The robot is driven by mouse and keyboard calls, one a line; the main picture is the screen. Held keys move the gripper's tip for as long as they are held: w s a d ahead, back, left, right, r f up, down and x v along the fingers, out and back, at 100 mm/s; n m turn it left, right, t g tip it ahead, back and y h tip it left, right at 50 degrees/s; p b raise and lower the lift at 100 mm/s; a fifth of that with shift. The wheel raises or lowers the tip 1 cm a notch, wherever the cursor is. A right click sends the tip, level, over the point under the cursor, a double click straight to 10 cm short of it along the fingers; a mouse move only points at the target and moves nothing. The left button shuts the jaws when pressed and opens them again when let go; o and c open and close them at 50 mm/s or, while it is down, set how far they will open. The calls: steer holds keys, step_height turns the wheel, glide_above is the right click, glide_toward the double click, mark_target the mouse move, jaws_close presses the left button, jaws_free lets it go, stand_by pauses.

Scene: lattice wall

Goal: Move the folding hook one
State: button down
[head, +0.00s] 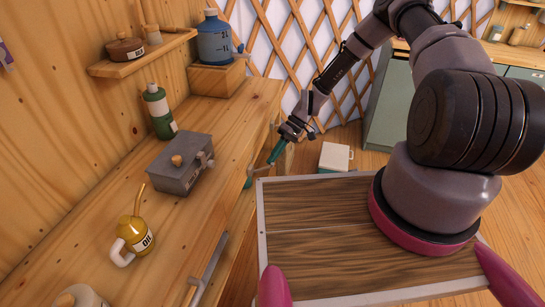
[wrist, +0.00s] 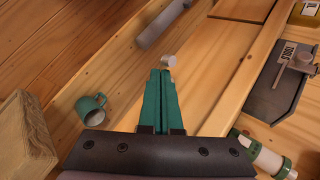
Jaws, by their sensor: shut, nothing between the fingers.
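My gripper (head: 271,160) reaches down at the front edge of the wooden bench. Its teal fingers are shut together and empty. In the wrist view, the fingertips (wrist: 160,73) are right by a short grey round-ended metal piece (wrist: 168,60) on the bench front. I take this piece to be the folding hook, but its shape is mostly hidden. In the head view, a small grey metal piece (head: 258,169) shows beside the fingertips. Whether the fingers touch it I cannot tell.
A teal mug (wrist: 92,107) is left of my fingers in the wrist view. A grey bar handle (head: 211,262) is on the bench front. A grey toolbox (head: 180,165), a green bottle (head: 159,112) and an oil can (head: 136,234) stand on the bench.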

steer(key=shift+s+d+f+n+y, duration=0.25)
steer(key=shift+d+f+y, duration=0.2)
steer(key=shift+f+y, duration=0.3)
steer(key=shift+s+d+f+n+y, duration=0.1)
steer(key=shift+d+f+n+y, duration=0.3)
steer(key=shift+f+y, duration=0.3)
steer(key=shift+f, duration=0.1)
